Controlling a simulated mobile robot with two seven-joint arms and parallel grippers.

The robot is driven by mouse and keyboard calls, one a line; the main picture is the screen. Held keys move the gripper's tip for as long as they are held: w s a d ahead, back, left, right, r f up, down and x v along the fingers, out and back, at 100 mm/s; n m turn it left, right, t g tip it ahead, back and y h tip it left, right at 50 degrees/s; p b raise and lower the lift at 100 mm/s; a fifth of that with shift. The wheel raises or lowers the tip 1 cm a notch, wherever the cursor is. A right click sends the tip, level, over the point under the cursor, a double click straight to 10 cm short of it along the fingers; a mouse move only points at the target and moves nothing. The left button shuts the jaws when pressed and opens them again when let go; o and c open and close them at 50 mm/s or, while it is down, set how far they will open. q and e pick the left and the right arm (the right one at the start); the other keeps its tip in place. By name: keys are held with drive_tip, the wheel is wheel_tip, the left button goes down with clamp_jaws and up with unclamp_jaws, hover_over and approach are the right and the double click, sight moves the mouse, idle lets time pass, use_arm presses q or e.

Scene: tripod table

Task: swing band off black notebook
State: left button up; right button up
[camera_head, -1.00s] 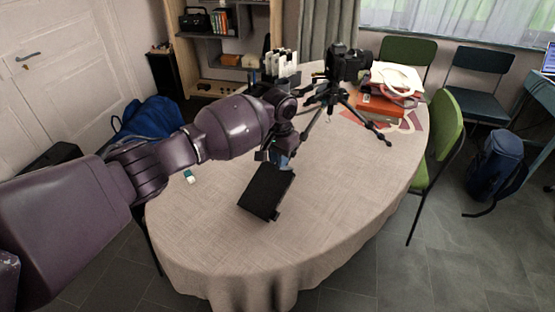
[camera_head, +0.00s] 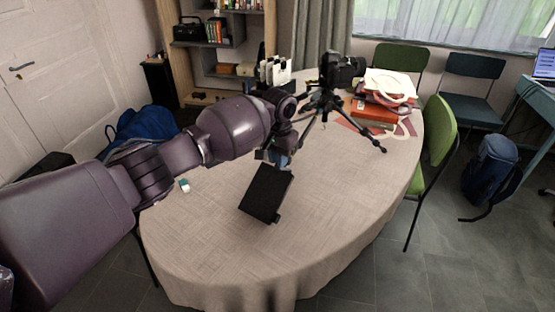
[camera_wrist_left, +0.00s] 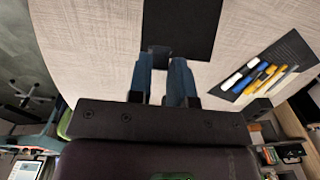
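The black notebook (camera_head: 266,194) shows as a dark slab in the middle of the head view, over the near part of the tablecloth. In the left wrist view the notebook (camera_wrist_left: 180,25) lies beyond the fingertips. My left gripper (camera_head: 281,157) is at its upper edge. In the left wrist view the blue fingers of my left gripper (camera_wrist_left: 160,58) are close together, with a small dark piece between the tips at the notebook's edge. I cannot make out the band separately. A small dark bit sticks out at the notebook's lower right corner. My right gripper is not in view.
A camera on a tripod (camera_head: 338,72) stands toward the back of the table. Red books and papers (camera_head: 375,110) lie right of it. A small white and teal item (camera_head: 185,185) lies left of the notebook. The near tabletop (camera_head: 330,220) is clear.

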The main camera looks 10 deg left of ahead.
use_arm(q)
drive_tip(key=shift+w+d+r, duration=0.2)
drive_tip(key=shift+w+r, duration=0.1)
drive_tip(key=shift+w, duration=0.1)
drive_tip(key=shift+w+d+r+b, duration=0.25)
drive_tip(key=shift+w+r+b, duration=0.05)
drive_tip(key=shift+w, duration=0.2)
drive_tip(key=o, duration=1)
drive_tip(key=shift+c, duration=0.2)
drive_tip(key=shift+r, duration=0.15)
wheel_tip(320, 180, up, 8)
drive_tip(key=p, duration=0.5)
idle(0.8)
